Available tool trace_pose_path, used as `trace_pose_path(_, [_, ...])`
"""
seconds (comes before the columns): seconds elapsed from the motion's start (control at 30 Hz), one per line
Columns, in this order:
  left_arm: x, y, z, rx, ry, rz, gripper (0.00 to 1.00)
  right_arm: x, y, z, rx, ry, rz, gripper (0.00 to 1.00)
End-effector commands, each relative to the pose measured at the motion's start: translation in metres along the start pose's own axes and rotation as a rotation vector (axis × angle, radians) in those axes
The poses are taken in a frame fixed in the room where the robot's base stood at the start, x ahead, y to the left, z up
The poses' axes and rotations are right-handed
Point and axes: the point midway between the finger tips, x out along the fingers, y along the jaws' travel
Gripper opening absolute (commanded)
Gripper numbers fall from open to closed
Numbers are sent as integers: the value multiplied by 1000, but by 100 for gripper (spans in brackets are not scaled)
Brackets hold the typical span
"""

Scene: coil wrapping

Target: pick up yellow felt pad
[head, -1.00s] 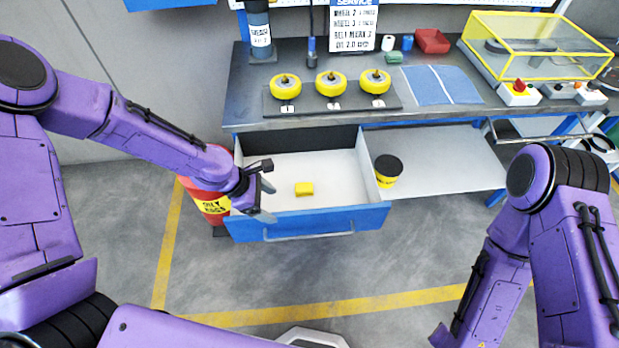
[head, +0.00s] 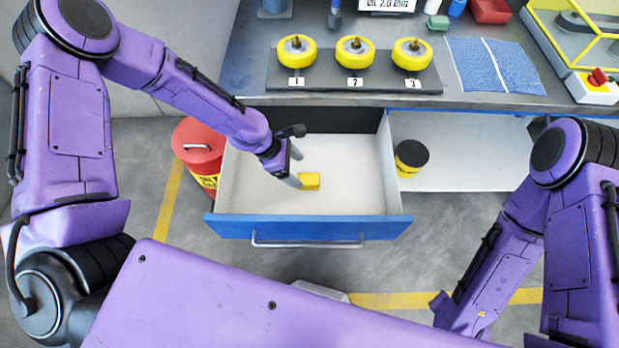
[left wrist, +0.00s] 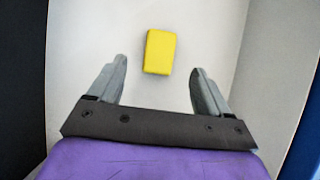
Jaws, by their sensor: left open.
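The yellow felt pad (head: 309,181) lies flat on the white floor of the open blue-fronted drawer (head: 335,228). In the left wrist view the pad (left wrist: 160,52) is a small yellow block beyond the fingertips, centred between them. My left gripper (head: 297,167) is over the drawer, just left of the pad. Its two grey fingers stand apart in the left wrist view (left wrist: 158,80), with nothing between them. My right arm is at the right of the head view, and its gripper is out of the picture.
A workbench above the drawer holds three yellow wheels (head: 355,50) on a dark plate and a blue cloth (head: 492,66). A red bin (head: 199,148) stands left of the drawer. A yellow tub with a black lid (head: 411,158) stands on the shelf right of it.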

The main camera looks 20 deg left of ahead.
Motion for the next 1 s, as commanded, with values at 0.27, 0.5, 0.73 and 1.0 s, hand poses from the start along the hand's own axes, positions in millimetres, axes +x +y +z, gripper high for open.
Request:
trace_pose_path(0.27, [35, -1, -1, -3, 0, -1, 79, -10, 1, -4, 0, 1, 0, 0])
trace_pose_path(0.5, [61, 0, -3, -3, 0, 3, 79, -11, 1, -5, 0, 1, 0, 0])
trace_pose_path(0.73, [61, 0, -3, -4, -1, 4, 59, -11, 1, -5, 0, 1, 0, 0])
trace_pose_path(1.0, [61, 0, -4, -4, -1, 4, 23, -11, 1, -5, 0, 1, 0, 0])
